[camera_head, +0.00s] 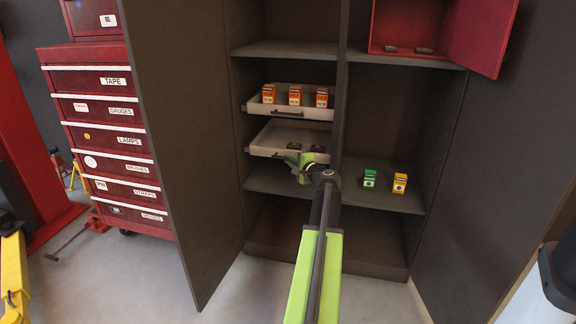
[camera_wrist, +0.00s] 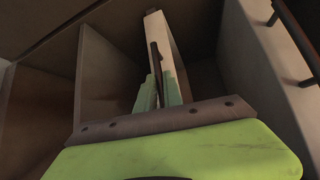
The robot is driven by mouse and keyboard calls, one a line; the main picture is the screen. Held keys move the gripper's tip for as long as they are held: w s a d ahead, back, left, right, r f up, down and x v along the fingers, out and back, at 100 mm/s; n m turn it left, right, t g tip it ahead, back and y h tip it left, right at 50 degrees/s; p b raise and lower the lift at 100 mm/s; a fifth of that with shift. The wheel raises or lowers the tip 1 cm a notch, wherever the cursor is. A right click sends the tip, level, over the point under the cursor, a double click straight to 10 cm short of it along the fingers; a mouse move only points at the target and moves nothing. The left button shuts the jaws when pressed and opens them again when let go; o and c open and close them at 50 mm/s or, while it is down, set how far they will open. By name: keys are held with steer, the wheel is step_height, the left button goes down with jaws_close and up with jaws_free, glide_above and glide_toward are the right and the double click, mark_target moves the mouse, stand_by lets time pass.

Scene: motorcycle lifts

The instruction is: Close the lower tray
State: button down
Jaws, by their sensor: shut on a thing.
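The lower tray (camera_head: 262,151) is a pale, shallow drawer in the left bay of a dark cabinet, under a similar upper tray. It stands pulled out, with its inside showing, and small dark items lie at its right end. My gripper (camera_head: 305,165) is at the right part of its front. In the wrist view, my gripper's green fingers (camera_wrist: 161,92) are closed around a thin dark bar, which looks like the tray's handle (camera_wrist: 154,58), in front of a pale strip of the tray (camera_wrist: 163,35). My gripper hides part of the tray front.
The upper tray (camera_head: 290,113) holds orange boxes (camera_head: 294,95) and also shows in the wrist view (camera_wrist: 262,70). Green (camera_head: 370,178) and yellow (camera_head: 400,183) boxes stand on the right shelf. An open cabinet door (camera_head: 185,130) stands at left. A red box (camera_head: 400,30) with its door open is above.

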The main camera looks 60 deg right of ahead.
steer(key=shift+d, duration=0.75)
steer(key=c, duration=1.5)
jaws_free()
steer(key=shift+a, duration=0.15)
steer(key=shift+w, duration=0.1)
steer(key=p+v, duration=0.2)
steer(key=v, duration=1.5)
steer(key=shift+a, duration=0.2)
